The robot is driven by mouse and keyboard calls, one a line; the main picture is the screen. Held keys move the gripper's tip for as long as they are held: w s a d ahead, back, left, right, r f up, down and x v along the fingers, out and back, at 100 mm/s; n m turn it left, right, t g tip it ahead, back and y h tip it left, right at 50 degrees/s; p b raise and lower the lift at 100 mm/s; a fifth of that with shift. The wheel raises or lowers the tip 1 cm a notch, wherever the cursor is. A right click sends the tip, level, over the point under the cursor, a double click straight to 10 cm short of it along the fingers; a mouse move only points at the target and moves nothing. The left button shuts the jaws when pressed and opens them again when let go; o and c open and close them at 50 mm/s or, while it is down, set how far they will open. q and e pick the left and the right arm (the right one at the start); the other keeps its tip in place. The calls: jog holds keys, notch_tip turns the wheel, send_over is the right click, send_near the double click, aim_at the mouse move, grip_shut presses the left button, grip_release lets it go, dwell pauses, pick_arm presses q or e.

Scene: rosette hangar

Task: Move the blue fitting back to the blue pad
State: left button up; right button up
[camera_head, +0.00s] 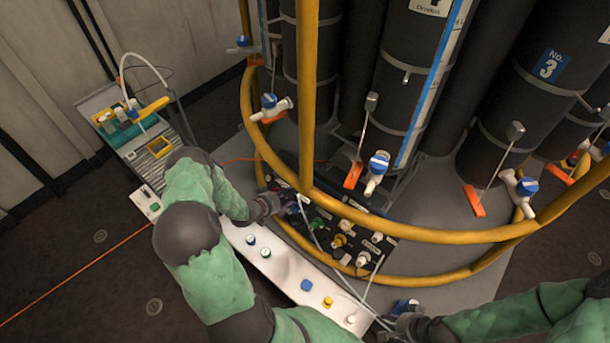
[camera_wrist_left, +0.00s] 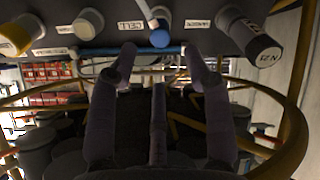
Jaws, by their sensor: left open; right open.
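The blue fitting (camera_head: 293,208) is at the left end of the dark panel, at the tip of my left gripper (camera_head: 276,204). In the left wrist view, the blue fitting (camera_wrist_left: 159,38) shows between and just beyond the spread fingers of my left gripper (camera_wrist_left: 160,56). These fingers are open, and I cannot tell whether they touch it. The blue pad (camera_head: 306,285) is on the white shelf in front of the panel, with nothing visible on it. My right gripper (camera_head: 402,325) is at the bottom edge, partly cut off, open beside a small dark blue shape I cannot identify.
The dark panel (camera_head: 325,228) bears green, yellow and white fittings, with thin hoses hanging over it. Yellow rails (camera_head: 440,236) curve around it and tall black cylinders. The white shelf (camera_head: 285,268) carries several coloured pads. A cart (camera_head: 128,125) stands at left; dark floor lies open below it.

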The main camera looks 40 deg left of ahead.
aim_at(296, 191)
pick_arm(q)
jog(key=b+x, duration=0.4)
jog(key=x, duration=0.2)
jog(key=shift+f, duration=0.2)
jog(key=shift+b+x, duration=0.85)
jog(key=shift+x, duration=0.35)
jog(key=shift+r, duration=0.1)
grip_shut()
jog(key=shift+r, duration=0.1)
dwell(0.4)
jog(key=shift+p+v, duration=1.75)
jog(key=shift+v, duration=1.2)
